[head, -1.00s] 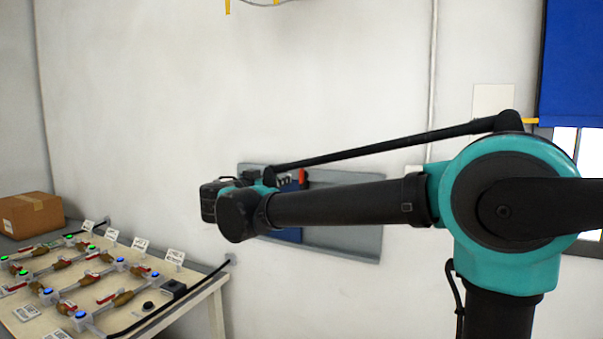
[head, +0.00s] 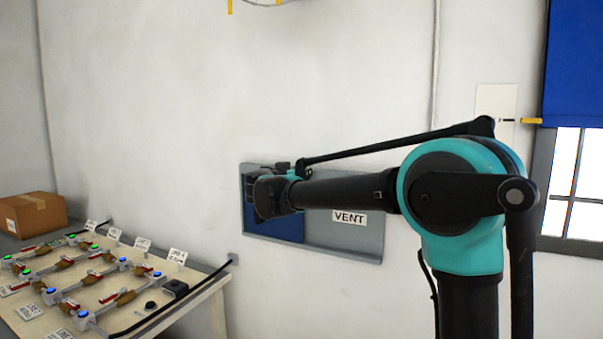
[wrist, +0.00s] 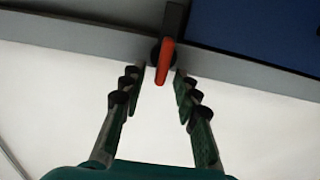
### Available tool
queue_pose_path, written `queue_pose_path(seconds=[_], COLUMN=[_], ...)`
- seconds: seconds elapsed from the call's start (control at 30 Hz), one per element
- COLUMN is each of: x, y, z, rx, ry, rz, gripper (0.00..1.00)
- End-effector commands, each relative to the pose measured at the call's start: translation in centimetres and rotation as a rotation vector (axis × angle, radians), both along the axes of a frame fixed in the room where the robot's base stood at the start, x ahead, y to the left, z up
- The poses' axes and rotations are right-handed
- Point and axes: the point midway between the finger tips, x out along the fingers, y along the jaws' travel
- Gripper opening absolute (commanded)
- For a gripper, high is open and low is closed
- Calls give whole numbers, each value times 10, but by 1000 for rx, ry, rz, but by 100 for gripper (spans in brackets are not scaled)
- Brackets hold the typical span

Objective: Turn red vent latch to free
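The red vent latch (wrist: 165,62) shows in the wrist view as a red-orange handle on a dark pivot at the edge of a grey panel. My gripper (wrist: 160,76) is open, with one finger on each side of the handle. I see gaps between the fingers and the handle, so it is not gripped. In the head view the grey vent panel (head: 340,243) is on the wall with a blue plate (head: 283,228) and a VENT label (head: 349,217). There my arm hides the latch and the gripper's fingers.
A bench (head: 213,287) at lower left carries several pipes with red-handled valves and lit buttons. A cardboard box (head: 33,214) stands behind it at the far left. A window (head: 577,185) with a blue blind is at right.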

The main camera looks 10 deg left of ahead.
Motion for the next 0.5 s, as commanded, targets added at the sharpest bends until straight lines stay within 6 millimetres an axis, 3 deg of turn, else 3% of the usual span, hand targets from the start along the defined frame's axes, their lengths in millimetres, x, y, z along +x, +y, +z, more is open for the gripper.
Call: queue_pose_path(seconds=[0.17, 0.4, 0.5], x=[0, 0, 0], y=[0, 0, 0], z=[0, 0, 0], rx=[0, 0, 0], ry=[0, 0, 0], rz=[0, 0, 0], gripper=[31, 2, 0])
